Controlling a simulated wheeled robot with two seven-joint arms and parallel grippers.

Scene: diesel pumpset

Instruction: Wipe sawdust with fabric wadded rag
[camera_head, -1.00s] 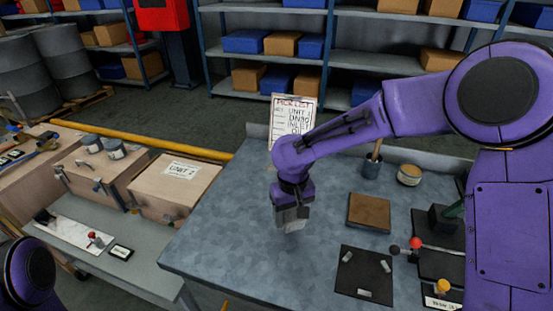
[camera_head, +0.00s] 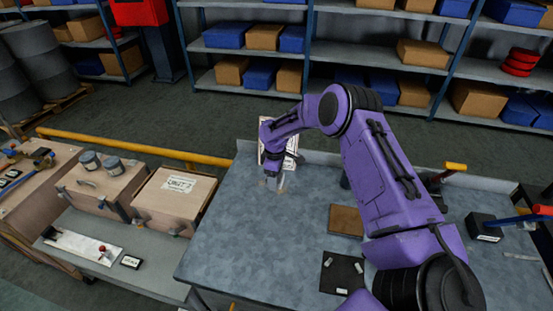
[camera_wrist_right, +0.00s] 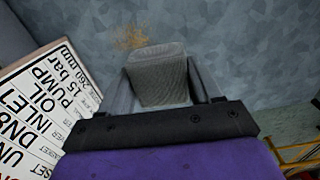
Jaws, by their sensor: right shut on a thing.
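My right gripper (camera_head: 275,184) is near the back left of the grey workbench (camera_head: 240,235), in front of the pick list sign. In the right wrist view, its two fingers (camera_wrist_right: 165,88) are shut on a grey fabric wadded rag (camera_wrist_right: 160,72), which sits between them. A small tan patch of sawdust (camera_wrist_right: 130,38) lies on the bench just beyond the rag, slightly left in that view. I cannot tell whether the rag touches the bench. My left gripper is out of view.
The pick list sign (camera_wrist_right: 45,100) stands close on the left of the gripper in the wrist view. A brown square block (camera_head: 346,221) and a dark mat (camera_head: 342,272) with small metal pieces lie right of the clear bench middle. A wooden box (camera_head: 172,200) stands left, beyond the bench edge.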

